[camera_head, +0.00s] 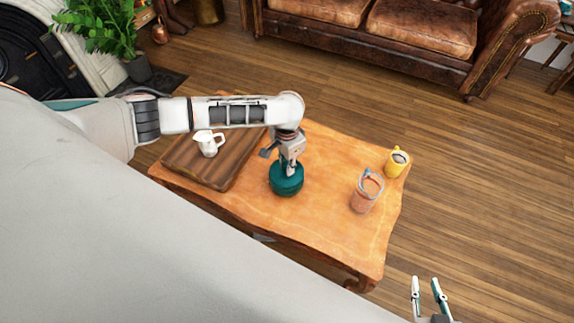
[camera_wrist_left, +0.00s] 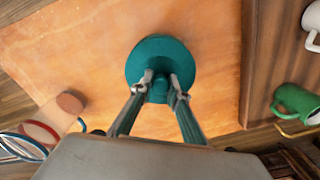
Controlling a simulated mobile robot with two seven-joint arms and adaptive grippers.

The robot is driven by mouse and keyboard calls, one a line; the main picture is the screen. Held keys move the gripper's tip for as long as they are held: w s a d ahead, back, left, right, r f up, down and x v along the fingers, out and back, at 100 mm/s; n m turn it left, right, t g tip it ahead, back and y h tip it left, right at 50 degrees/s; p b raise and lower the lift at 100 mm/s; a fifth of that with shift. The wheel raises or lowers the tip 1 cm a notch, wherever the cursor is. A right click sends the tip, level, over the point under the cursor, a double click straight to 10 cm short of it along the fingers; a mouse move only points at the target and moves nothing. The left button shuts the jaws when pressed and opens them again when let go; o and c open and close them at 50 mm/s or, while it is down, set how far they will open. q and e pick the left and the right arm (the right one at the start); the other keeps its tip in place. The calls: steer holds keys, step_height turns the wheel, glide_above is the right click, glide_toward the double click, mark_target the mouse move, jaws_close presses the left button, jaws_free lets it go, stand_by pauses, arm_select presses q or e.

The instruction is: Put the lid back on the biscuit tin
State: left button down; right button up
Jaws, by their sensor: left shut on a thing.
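A round teal tin (camera_head: 286,183) stands on the wooden table. My left gripper (camera_head: 288,170) points down over it. In the left wrist view the gripper (camera_wrist_left: 159,82) is shut on the knob of a round teal lid (camera_wrist_left: 160,52). The lid lies over the tin, and the two look in line in the head view. I cannot tell whether the lid is fully seated, as it hides the tin's rim. My right gripper (camera_head: 427,284) is open and empty, at the bottom right, away from the table.
A dark wooden board (camera_head: 190,165) with a white jug (camera_head: 208,143) is left of the tin. A clear container with reddish contents (camera_head: 366,193) and a yellow mug (camera_head: 397,162) are right. A green mug (camera_wrist_left: 297,103) shows in the wrist view. The tabletop around the tin is clear.

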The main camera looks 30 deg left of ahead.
arm_select(q)
steer(key=shift+p, duration=0.3)
stand_by(0.4)
stand_by(0.3)
steer(key=c, duration=1.9)
jaws_free()
steer(key=o, duration=0.5)
